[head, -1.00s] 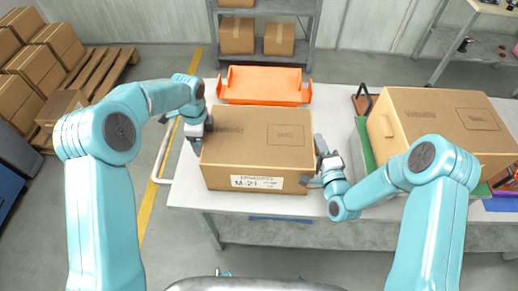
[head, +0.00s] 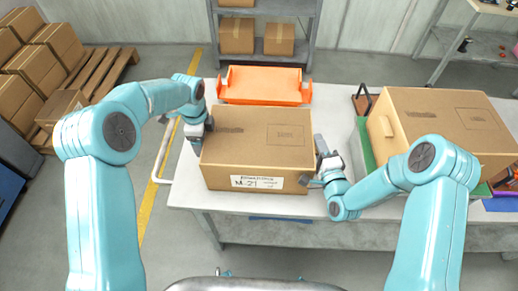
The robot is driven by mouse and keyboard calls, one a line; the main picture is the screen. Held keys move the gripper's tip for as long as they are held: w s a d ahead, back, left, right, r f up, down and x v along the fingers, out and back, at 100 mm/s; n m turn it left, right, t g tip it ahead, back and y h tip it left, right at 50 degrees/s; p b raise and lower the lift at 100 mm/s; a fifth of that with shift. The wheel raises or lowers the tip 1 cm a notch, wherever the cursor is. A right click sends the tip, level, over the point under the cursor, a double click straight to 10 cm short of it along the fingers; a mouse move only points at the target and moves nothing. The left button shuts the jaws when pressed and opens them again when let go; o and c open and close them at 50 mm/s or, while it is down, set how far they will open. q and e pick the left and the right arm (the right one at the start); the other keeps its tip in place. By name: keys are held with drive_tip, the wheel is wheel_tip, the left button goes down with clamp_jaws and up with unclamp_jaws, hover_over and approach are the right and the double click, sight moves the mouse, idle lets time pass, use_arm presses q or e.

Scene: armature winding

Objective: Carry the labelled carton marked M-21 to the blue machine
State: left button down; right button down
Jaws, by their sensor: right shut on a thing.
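The brown carton marked M-21 (head: 257,150) is at the front of the grey table, its white label (head: 257,182) facing me. Whether its underside touches the tabletop is hard to tell. My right gripper (head: 318,172) is shut on the carton at its right side, near the front corner. My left gripper (head: 201,132) is against the carton's left side; its fingers are partly hidden and I cannot tell how far they are closed. A blue thing (head: 8,190) is cut off at the left picture edge; I cannot tell whether it is the blue machine.
An orange tray (head: 264,85) lies behind the carton. A larger carton (head: 440,125) stands on the right of the table (head: 320,112). Cartons on a pallet (head: 105,75) are at the far left. A yellow line (head: 150,190) crosses the open floor left of the table.

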use_arm(q)
drive_tip(key=shift+w+r, duration=0.15)
use_arm(e)
drive_tip(key=shift+r, duration=0.1)
